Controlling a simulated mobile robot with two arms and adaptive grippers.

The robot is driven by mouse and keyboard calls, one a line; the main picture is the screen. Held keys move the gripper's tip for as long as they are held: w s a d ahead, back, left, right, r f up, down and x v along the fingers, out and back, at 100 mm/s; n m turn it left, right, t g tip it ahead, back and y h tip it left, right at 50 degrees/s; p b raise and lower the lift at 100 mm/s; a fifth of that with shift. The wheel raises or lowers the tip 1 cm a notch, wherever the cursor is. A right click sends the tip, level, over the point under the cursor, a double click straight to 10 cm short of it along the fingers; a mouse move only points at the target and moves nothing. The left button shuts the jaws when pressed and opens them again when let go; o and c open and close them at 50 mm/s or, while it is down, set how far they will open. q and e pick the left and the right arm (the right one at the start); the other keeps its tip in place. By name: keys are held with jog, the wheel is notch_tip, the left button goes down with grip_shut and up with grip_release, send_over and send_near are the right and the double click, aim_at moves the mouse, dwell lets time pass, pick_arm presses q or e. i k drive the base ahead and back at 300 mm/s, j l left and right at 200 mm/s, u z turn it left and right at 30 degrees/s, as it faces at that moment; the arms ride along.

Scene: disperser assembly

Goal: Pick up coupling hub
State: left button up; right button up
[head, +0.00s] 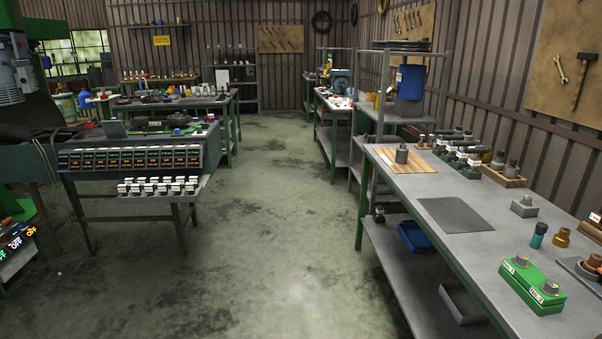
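I cannot tell for sure which part is the coupling hub. Several small metal parts stand on the long grey workbench (405,190) at the right. A grey block with a small round part on top (524,206) sits near the bench's middle right. A brass stepped part (562,237) stands beside a teal-bodied bottle (538,235) with a dark cap. A green labelled fixture (533,287) at the near end holds two round metal parts. Neither of my grippers shows.
A dark grey mat (455,215) lies empty on the bench. A wooden tray (503,176) with metal parts stands behind it. A blue bin (415,236) is on the lower shelf. The concrete floor (255,225) left of the bench is clear. A control console (135,157) stands at left.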

aim_at(401, 154)
jog(key=i, duration=1.15)
jog(key=i+j+z, duration=0.15)
jog(key=i, duration=1.05)
